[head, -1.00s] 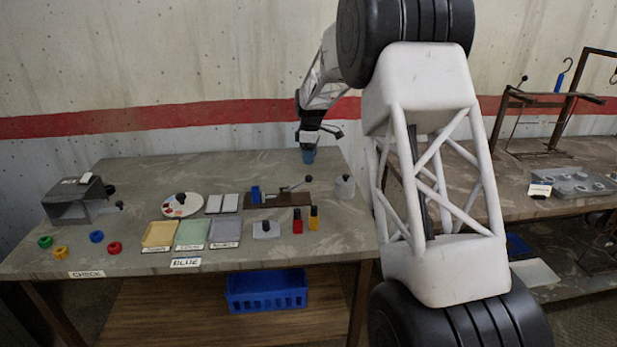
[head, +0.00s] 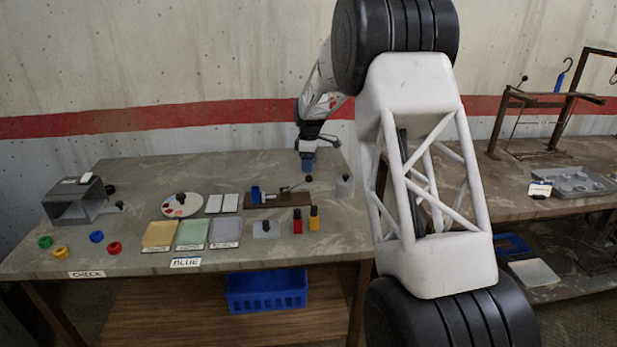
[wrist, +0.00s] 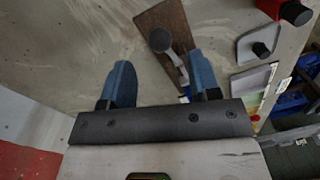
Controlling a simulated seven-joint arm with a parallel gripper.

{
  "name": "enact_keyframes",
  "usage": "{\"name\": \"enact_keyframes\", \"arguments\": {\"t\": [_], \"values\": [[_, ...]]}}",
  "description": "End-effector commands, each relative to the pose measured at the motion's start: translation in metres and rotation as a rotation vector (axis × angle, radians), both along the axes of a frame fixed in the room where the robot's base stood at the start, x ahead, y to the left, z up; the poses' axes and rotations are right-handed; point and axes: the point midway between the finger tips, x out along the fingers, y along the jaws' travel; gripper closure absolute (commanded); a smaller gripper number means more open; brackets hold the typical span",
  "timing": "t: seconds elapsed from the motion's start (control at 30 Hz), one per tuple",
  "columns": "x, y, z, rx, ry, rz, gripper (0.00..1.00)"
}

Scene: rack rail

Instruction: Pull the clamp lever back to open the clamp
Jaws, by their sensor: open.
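The clamp (head: 270,196) sits on a brown board (head: 285,201) toward the back right of the near table, with a blue block at its left end. Its lever (head: 295,186) reaches right and slightly up to a round black knob (head: 308,178). My gripper (head: 308,167) points down just behind and above the knob. In the wrist view my gripper (wrist: 162,78) is open, with blue fingers apart and nothing between them. The knob (wrist: 160,40) shows just beyond the fingertips, between their lines. The right finger hides part of the lever and board.
A grey cylinder (head: 345,187) stands right of the clamp. Coloured trays (head: 192,234) lie left. The table behind the clamp is clear.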

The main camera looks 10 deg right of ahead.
Motion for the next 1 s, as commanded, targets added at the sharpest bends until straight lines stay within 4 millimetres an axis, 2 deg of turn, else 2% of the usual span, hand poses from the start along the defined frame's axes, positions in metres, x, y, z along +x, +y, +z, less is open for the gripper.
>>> {"name": "enact_keyframes", "arguments": {"t": [0.2, 0.4, 0.83, 1.0], "values": [[-0.002, 0.001, -0.028, 0.000, 0.001, 0.000, 0.44], [-0.003, 0.001, -0.045, 0.000, 0.001, 0.000, 0.44], [-0.004, 0.001, -0.051, 0.000, 0.001, 0.000, 0.44], [-0.004, 0.001, -0.051, 0.000, 0.001, 0.000, 0.70]]}}
